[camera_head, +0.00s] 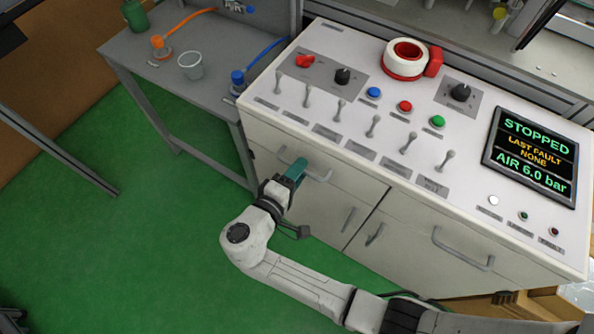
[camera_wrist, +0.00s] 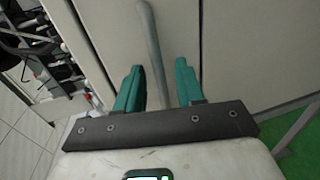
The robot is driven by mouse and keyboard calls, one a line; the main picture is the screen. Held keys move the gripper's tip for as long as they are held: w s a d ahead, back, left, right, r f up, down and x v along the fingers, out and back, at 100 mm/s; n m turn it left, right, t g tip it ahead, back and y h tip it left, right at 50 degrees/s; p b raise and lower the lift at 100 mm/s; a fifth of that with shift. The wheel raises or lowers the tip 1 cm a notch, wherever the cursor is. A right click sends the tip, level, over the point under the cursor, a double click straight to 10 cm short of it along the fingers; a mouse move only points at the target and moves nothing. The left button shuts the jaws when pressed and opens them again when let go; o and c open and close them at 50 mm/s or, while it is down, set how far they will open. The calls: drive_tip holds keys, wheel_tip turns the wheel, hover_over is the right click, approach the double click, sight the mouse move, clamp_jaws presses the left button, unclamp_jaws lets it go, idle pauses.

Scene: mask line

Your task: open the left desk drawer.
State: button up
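The left desk drawer (camera_head: 350,189) is in the upper left of the white desk front and looks flush with it. Its grey bar handle (camera_head: 321,177) is partly hidden behind my gripper (camera_head: 297,171) in the head view. My gripper's teal fingers are at the handle's left part. In the wrist view, the handle bar (camera_wrist: 151,45) runs between the two fingers of my gripper (camera_wrist: 159,85). The fingers are apart, with a visible gap on each side of the bar. I cannot tell whether either finger touches it.
Below the drawer are doors with handles (camera_head: 348,219). A right drawer handle (camera_head: 462,252) sits further right. The desk top (camera_head: 340,50) carries switches, knobs and a screen (camera_head: 533,155). A grey side table (camera_head: 150,45) stands left. Green floor (camera_head: 120,240) is open at left.

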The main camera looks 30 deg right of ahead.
drive_tip(key=shift+c, duration=0.2)
clamp_jaws()
idle(0.4)
